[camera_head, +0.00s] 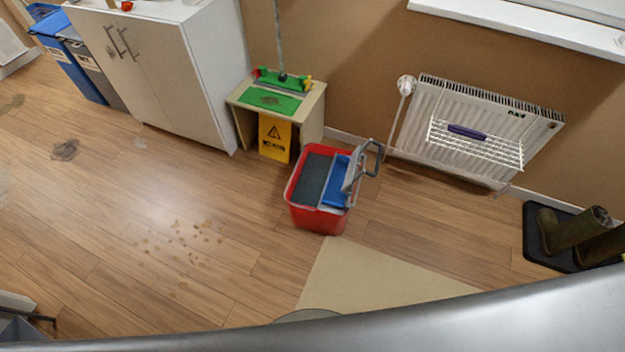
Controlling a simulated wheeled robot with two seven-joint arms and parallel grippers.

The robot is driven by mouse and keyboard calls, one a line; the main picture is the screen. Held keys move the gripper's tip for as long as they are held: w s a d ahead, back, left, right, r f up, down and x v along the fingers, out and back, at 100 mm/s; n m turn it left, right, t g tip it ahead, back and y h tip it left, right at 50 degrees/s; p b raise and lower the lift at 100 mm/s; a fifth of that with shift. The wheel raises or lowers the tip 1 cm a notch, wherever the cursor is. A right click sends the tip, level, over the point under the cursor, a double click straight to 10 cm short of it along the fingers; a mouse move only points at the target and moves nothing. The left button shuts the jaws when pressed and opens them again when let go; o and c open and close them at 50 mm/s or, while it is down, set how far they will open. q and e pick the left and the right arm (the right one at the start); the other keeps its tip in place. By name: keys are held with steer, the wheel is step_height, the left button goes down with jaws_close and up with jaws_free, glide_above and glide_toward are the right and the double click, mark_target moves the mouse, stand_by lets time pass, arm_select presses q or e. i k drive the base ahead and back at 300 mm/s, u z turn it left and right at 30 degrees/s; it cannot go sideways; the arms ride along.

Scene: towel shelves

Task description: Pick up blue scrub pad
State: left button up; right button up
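I cannot pick out a blue scrub pad for certain. A small, elongated purple-blue item (467,131) lies on the white wire rack (506,154) on the radiator; it is too small to tell what it is. A red mop bucket (318,221) stands on the floor with a blue part (337,190) and a grey wringer handle (372,152). Neither of my grippers is in view.
A small wooden table (312,107) holds a green mat (271,99), a broom head and small items; a yellow sign (275,138) leans below. A white cabinet (165,75) and blue bin (66,68) stand left. Boots (572,228) are right. Stained floor lies open centre-left.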

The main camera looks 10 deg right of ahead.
mark_target(333, 197)
steer(key=u, duration=0.5)
steer(key=i, duration=0.95)
steer(key=u, duration=1.35)
steer(key=i, duration=1.65)
steer(key=z, duration=2.35)
steer(key=i, duration=0.9)
steer(key=z, duration=1.35)
